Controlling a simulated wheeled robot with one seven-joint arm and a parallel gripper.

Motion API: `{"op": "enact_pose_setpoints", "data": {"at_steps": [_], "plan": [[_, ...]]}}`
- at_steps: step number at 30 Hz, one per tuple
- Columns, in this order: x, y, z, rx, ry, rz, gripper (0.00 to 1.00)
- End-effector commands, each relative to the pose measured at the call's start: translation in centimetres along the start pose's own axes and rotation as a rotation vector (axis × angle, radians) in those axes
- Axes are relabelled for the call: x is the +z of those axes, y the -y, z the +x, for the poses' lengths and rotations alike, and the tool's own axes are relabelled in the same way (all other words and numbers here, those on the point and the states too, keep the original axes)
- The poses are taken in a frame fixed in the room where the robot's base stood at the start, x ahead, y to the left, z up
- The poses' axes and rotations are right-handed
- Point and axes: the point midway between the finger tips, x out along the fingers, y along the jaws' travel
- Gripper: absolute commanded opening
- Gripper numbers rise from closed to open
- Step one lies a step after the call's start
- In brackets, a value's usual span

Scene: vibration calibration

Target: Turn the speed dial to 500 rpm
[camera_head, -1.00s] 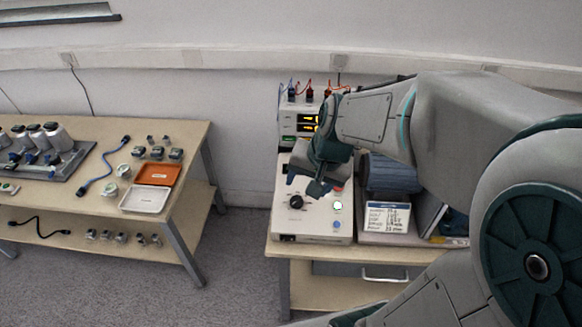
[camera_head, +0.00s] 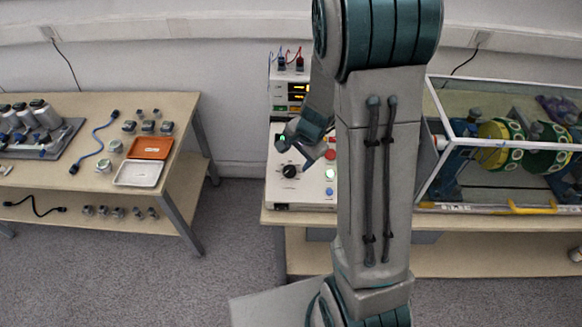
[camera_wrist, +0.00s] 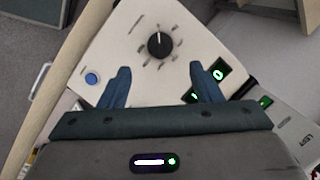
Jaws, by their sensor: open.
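The speed dial (camera_head: 290,171) is a round black knob on the white top panel of the control box (camera_head: 300,198). In the wrist view the dial (camera_wrist: 160,45) has a white pointer line and tick marks around it; the labels are too small to read. My gripper (camera_head: 295,156) is open and empty above the panel, close to the dial. In the wrist view its fingers (camera_wrist: 159,70) are spread wide, and the dial lies centred between them, just beyond the fingertips. I see no contact with the dial.
The panel also carries a blue button (camera_wrist: 92,78) and a green-lit switch (camera_wrist: 216,71). A power supply with lit displays (camera_head: 297,92) stands behind the box. A clear-walled case (camera_head: 480,190) stands to the right. A second table (camera_head: 185,115) with trays stands left.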

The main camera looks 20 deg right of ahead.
Motion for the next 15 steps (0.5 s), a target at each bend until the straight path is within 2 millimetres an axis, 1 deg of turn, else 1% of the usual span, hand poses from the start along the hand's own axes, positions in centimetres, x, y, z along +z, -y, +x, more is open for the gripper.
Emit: {"op": "enact_pose_setpoints", "data": {"at_steps": [1, 6, 10, 15], "plan": [[0.0, -0.1, 1.2, 0.003, 0.002, 0.002, 0.58], [0.0, -0.1, 4.3, 0.002, 0.001, 0.002, 0.58], [-0.1, -0.1, 6.1, 0.001, 0.001, 0.001, 0.58], [0.0, 0.0, 7.5, 0.0, 0.0, 0.0, 0.58]]}}
